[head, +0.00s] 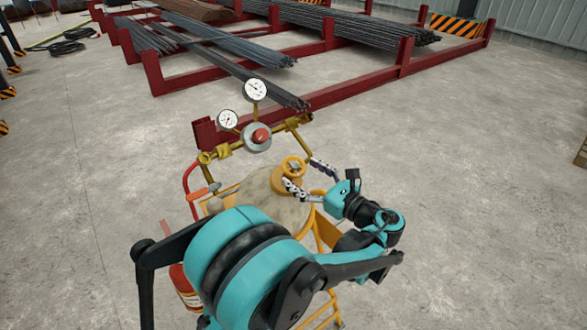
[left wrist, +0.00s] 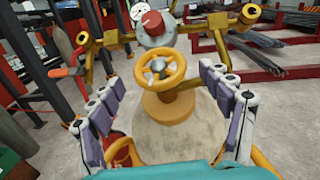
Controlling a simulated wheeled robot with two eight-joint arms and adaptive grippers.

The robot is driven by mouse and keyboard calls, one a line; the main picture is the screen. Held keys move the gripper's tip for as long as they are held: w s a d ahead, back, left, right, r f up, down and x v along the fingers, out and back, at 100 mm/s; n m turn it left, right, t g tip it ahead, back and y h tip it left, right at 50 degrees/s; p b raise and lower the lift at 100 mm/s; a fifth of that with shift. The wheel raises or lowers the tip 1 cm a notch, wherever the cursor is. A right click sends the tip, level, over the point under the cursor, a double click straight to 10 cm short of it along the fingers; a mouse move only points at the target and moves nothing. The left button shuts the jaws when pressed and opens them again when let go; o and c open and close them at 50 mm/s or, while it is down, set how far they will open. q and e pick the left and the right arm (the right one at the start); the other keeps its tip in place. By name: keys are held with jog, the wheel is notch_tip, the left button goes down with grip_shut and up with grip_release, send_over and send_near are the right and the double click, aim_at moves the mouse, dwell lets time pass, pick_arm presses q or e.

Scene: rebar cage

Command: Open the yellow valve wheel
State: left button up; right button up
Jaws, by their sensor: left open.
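The yellow valve wheel (head: 293,166) sits on a yellow valve body at the top of a beige tank (head: 262,190). In the left wrist view the wheel (left wrist: 159,71) is upright in front of me, with spokes and a grey hub. My left gripper (head: 309,180) is open, its two jointed fingers spread on either side of the wheel. In the left wrist view the left gripper (left wrist: 155,88) shows clear gaps between both purple finger pads and the wheel, so it appears not to touch. My right gripper is not in view.
Behind the wheel stand a grey regulator with a red knob (head: 260,136), two round gauges (head: 255,89) and brass pipes (head: 300,121). A red fire extinguisher (head: 185,288) is partly hidden by my arm. Red racks with rebar (head: 345,28) lie beyond.

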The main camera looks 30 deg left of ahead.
aim_at(302, 171)
pick_arm(q)
jog(key=shift+x, duration=1.8)
jog(key=shift+c, duration=0.4)
jog(key=c, duration=1.1)
jog(key=shift+w+n+g, duration=0.1)
jog(key=shift+n+g, duration=0.9)
jog(key=shift+g, duration=0.1)
jog(key=shift+n+g, duration=1.2)
jog(key=o, duration=1.2)
